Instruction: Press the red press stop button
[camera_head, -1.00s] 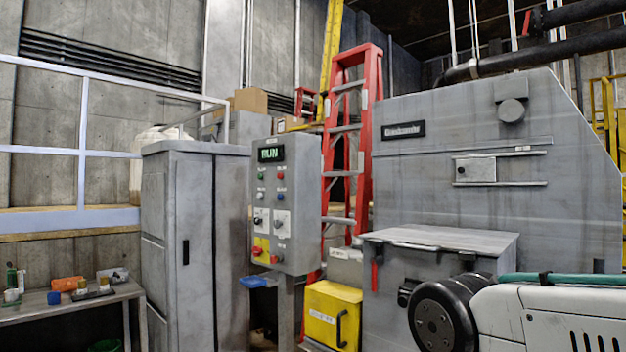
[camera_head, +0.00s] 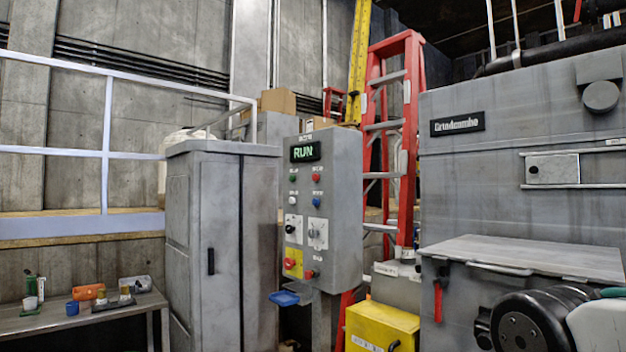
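A grey control panel (camera_head: 347,210) stands upright on a post in the middle of the view, with a lit green RUN display (camera_head: 305,152). It carries several small buttons and two knobs on white plates. Three red ones show: an upper red button (camera_head: 316,178) at the right, a red mushroom button (camera_head: 290,263) on a yellow plate at the lower left, and a lower red button (camera_head: 309,274) beside it. Their labels are too small to read, so I cannot tell which is the press stop. My gripper is out of view; only part of my arm shows at the lower right.
A grey cabinet (camera_head: 190,240) stands left of the panel. A blue tray (camera_head: 285,298) juts out below it. A yellow box (camera_head: 375,325), a red ladder (camera_head: 412,130) and the grey compactor (camera_head: 470,185) are to the right. A side table (camera_head: 75,318) holds small items at lower left.

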